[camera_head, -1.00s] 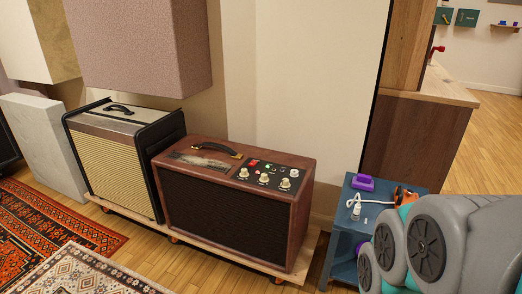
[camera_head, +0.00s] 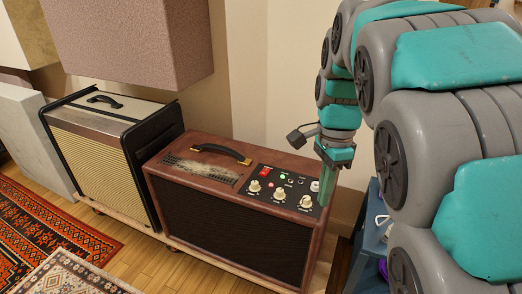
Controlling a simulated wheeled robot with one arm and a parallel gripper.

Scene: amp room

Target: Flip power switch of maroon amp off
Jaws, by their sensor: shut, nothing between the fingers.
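The maroon amp (camera_head: 232,228) stands on a low wooden dolly, with a black front and a black control panel (camera_head: 303,182) on top at the right. A red switch (camera_head: 265,172) sits at the panel's back left; its exact tilt is too small to tell. A small green light (camera_head: 283,177) glows beside it. Several cream knobs line the panel's front. My gripper (camera_head: 326,190) points down over the panel's right end, to the right of the red switch. It is shut and empty, and hides part of that end; I cannot tell whether it touches the amp.
A cream and black amp (camera_head: 105,150) stands close on the left. A mauve box-shaped panel (camera_head: 130,50) hangs above and behind the amps. A blue side table (camera_head: 371,240) with small items stands at the right, partly behind my arm. Rugs (camera_head: 50,215) cover the front-left floor.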

